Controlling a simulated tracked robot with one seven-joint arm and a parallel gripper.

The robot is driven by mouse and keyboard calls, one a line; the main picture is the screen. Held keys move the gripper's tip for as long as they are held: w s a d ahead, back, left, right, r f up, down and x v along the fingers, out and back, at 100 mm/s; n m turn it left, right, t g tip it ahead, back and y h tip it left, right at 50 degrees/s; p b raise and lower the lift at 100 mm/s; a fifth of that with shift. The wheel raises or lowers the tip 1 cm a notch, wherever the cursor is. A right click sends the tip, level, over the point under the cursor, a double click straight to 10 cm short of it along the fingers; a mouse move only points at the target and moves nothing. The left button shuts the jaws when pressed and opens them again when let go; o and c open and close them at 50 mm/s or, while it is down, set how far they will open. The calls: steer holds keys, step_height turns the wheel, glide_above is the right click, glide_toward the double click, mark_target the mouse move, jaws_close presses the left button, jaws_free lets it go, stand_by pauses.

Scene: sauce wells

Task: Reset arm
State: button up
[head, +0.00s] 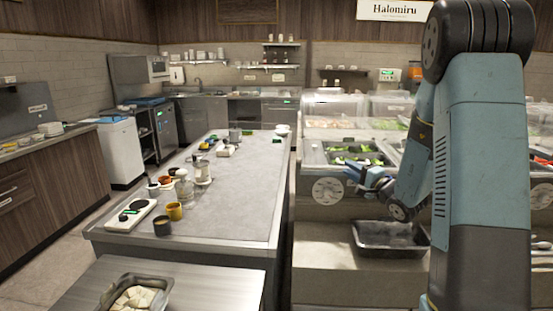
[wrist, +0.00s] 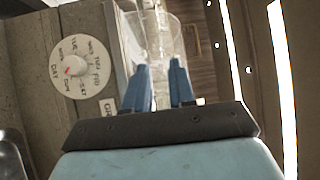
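My gripper (head: 362,178) is at the front of the serving counter in the head view, beside the wells of greens. In the wrist view its two blue fingers (wrist: 160,78) stand apart with a gap between them. I see nothing clearly held in the gap. A clear, see-through container (wrist: 158,35) shows beyond the fingertips. My arm bends down from the right side of the head view to the gripper.
A black tray (head: 390,250) sits on the lower ledge below my gripper. Round day dials (head: 329,190) mark the counter front; one shows in the wrist view (wrist: 80,62). A long grey table (head: 235,195) with cups and bottles stands left. A food pan (head: 135,296) is in front.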

steer(key=s+a+r+n+g+y, duration=0.5)
steer(key=s+a+r+g, duration=0.15)
steer(key=s+a, duration=0.3)
steer(key=s+a+n+g+h, duration=0.2)
steer(key=s+a+n+g, duration=0.35)
steer(key=s, duration=0.75)
steer(key=s+d+r+h, duration=0.1)
steer(key=s+d+h, duration=0.4)
steer(key=s+h, duration=0.1)
steer(key=s+d+r+n+h, duration=0.1)
steer(key=s+d+h, duration=0.5)
steer(key=s, duration=0.3)
steer(key=shift+s+r+t, duration=0.15)
steer(key=shift+r+t, duration=0.05)
steer(key=shift+t, duration=0.1)
steer(key=shift+d, duration=0.1)
